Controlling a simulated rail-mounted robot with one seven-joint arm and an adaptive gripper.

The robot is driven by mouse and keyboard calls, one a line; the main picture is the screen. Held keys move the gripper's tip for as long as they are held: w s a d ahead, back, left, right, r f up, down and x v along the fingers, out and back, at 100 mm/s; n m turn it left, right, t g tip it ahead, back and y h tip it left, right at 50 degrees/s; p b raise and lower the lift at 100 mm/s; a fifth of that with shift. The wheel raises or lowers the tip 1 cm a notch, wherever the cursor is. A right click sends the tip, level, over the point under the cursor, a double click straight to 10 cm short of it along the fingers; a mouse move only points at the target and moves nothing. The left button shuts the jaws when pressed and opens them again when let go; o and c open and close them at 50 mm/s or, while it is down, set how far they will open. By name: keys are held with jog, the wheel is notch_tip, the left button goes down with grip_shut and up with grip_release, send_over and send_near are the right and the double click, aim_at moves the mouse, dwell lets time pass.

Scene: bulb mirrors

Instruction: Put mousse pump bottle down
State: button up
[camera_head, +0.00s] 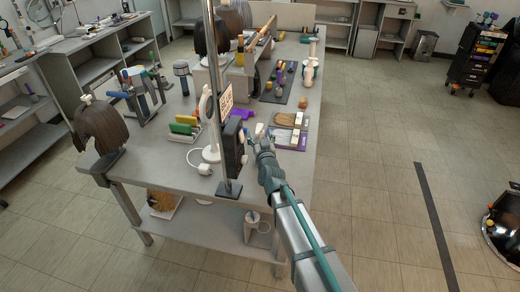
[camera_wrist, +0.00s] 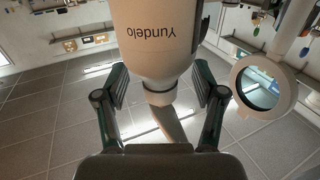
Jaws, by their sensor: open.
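The mousse pump bottle (camera_wrist: 152,45) fills the upper middle of the wrist view. It is white, with the word "Yundelo" upside down in the picture, and its narrow neck and pale spout point toward my palm. My gripper (camera_wrist: 160,92) is open, with one finger on each side of the neck and visible gaps between. In the head view my gripper (camera_head: 260,147) is at the right front part of the grey table (camera_head: 165,165). A small white shape (camera_head: 260,130) just beyond it may be the bottle; my gripper partly hides it.
A round mirror (camera_wrist: 262,88) with a white frame is close on the right in the wrist view. In the head view, a black device (camera_head: 233,145) and a metal post (camera_head: 215,80) stand left of my gripper. A purple-based item (camera_head: 289,138) lies to its right.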

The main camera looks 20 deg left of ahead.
jog(key=shift+w, duration=0.15)
grip_shut()
jog(key=shift+r, duration=0.15)
dwell(0.5)
